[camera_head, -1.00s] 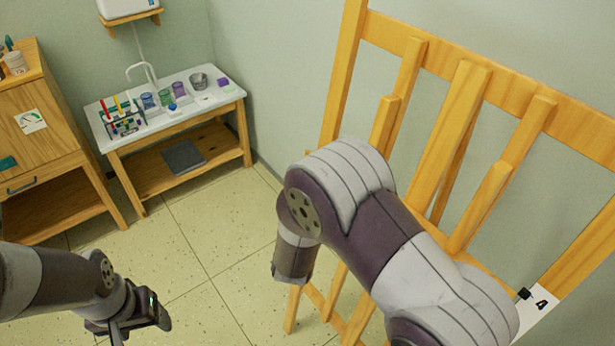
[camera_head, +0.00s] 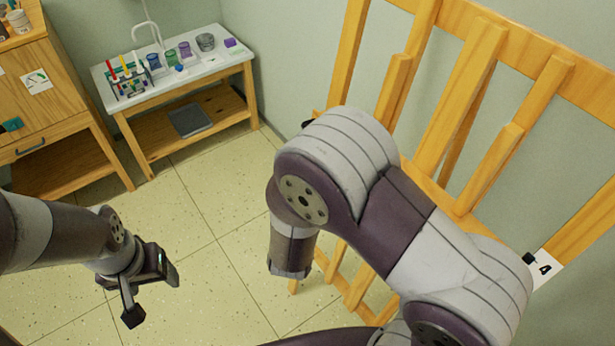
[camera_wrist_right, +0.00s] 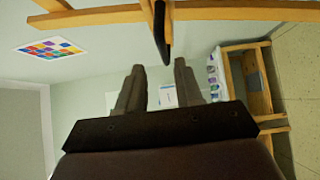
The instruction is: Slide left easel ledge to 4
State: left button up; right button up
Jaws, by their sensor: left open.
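The wooden easel (camera_head: 460,90) stands at the right in the head view. A pale wooden ledge (camera_head: 440,196) crosses its uprights, partly hidden behind my right arm. A white card marked 4 (camera_head: 546,268) is at the easel's lower right, with a small black piece beside it. My left gripper (camera_head: 152,292) is open and empty over the floor, apart from the easel. My right gripper is hidden in the head view. In the right wrist view my right gripper (camera_wrist_right: 158,88) has its fingers apart with nothing between them. A dark upright piece (camera_wrist_right: 160,35) and easel wood lie ahead of it.
A white-topped table (camera_head: 205,65) with a tube rack and cups stands at the back left. A wooden cabinet (camera_head: 60,115) is at the far left. Tiled floor between them and the easel is clear. A colour chart (camera_wrist_right: 50,48) shows in the right wrist view.

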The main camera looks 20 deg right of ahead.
jog(key=v, duration=0.6)
